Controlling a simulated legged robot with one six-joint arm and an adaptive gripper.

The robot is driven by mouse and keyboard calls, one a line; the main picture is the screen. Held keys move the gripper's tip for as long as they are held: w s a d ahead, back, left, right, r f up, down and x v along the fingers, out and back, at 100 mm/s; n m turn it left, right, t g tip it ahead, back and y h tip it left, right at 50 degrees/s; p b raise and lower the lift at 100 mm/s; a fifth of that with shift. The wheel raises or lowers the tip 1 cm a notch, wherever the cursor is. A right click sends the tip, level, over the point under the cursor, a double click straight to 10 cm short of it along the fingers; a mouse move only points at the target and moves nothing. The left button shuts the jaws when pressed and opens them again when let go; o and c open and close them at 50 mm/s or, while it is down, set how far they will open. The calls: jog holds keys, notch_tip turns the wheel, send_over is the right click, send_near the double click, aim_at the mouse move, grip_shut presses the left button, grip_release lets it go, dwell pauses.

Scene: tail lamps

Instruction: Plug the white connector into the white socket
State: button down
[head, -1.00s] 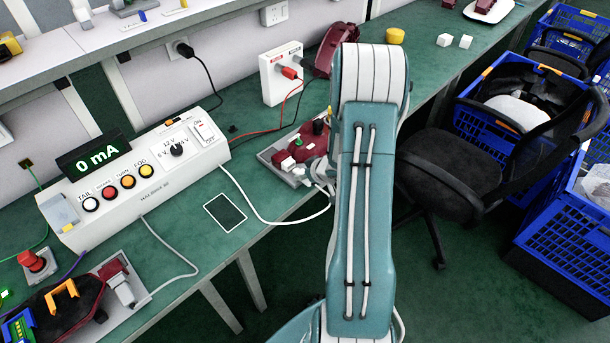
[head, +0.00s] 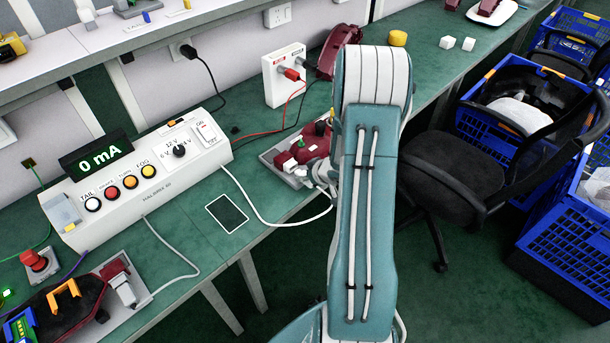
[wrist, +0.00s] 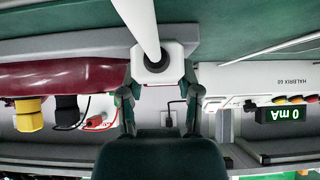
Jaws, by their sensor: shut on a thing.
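The white connector (wrist: 172,76) is in the middle of the wrist view, with its thick white cable (wrist: 136,22) running up out of the picture. My gripper (wrist: 158,92) is shut on it, one finger on each side. In the head view my arm hides the gripper and most of the connector; the white cable (head: 262,213) runs from the tester to beside the arm. The dark red tail lamp (head: 312,144) lies on a grey fixture. It also shows left of the connector in the wrist view (wrist: 65,76). I cannot make out the white socket or whether the connector touches it.
The white tester (head: 150,190) reads 0 mA. A dark flat pad (head: 227,213) lies in front of it. A white box (head: 283,76) with red and black leads stands behind the lamp. Another lamp (head: 68,300) is at lower left. A chair (head: 460,170) and blue crates (head: 565,245) stand right.

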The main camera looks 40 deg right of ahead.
aim_at(298, 171)
jog(key=shift+w, duration=0.15)
jog(key=shift+w+a, duration=0.15)
jog(key=shift+w, duration=1.2)
jog(key=shift+c, duration=1.1)
grip_release()
jog(key=v, duration=1.1)
jog(key=shift+s+r, duration=0.25)
jog(key=shift+s, duration=0.05)
jog(key=shift+w+r, duration=0.1)
